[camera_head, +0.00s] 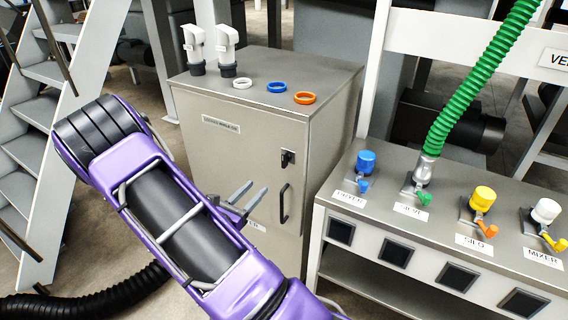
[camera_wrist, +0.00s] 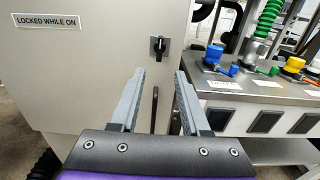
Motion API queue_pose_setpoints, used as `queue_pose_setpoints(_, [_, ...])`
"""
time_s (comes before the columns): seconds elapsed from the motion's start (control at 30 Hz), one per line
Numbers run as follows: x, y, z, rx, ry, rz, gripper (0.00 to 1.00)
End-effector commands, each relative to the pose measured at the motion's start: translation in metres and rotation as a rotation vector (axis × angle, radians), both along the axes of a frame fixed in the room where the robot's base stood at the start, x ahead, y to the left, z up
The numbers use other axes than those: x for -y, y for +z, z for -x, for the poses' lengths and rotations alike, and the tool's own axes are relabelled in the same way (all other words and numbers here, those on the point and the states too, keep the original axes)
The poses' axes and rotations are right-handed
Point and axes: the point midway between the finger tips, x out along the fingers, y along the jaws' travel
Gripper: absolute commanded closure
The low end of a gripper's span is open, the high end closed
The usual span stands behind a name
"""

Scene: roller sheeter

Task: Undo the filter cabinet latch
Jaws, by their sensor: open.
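The filter cabinet (camera_head: 230,170) is a grey metal box with its door shut. The latch (camera_head: 287,158) is a small black turn knob on a square plate near the door's right edge. In the wrist view the latch (camera_wrist: 159,46) is above and between the fingers, apart from them. A black bar handle (camera_head: 284,203) is below the latch; in the wrist view the handle (camera_wrist: 155,108) is seen between the fingers. My gripper (camera_head: 253,190) is open and empty in front of the door; it also shows in the wrist view (camera_wrist: 159,78).
At right, a bench (camera_head: 400,220) carries coloured valves and a green hose (camera_head: 470,90). A stair (camera_head: 40,140) stands at left. A label (camera_wrist: 48,21) reads "LOCKED WHILE ON".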

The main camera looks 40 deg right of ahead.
Motion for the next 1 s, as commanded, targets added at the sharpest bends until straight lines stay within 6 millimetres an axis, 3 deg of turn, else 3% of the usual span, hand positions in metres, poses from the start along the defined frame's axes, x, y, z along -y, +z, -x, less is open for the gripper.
queue_pose_setpoints(0.4, [0.086,0.001,-0.034,0.003,-0.005,0.0,0.54])
queue_pose_setpoints(0.6, [0.119,0.0,-0.049,0.002,-0.003,0.0,0.54])
queue_pose_setpoints(0.8, [0.137,0.001,-0.057,0.002,-0.002,-0.001,0.54])
queue_pose_setpoints(1.0, [0.141,0.001,-0.059,0.002,0.0,0.0,0.54])
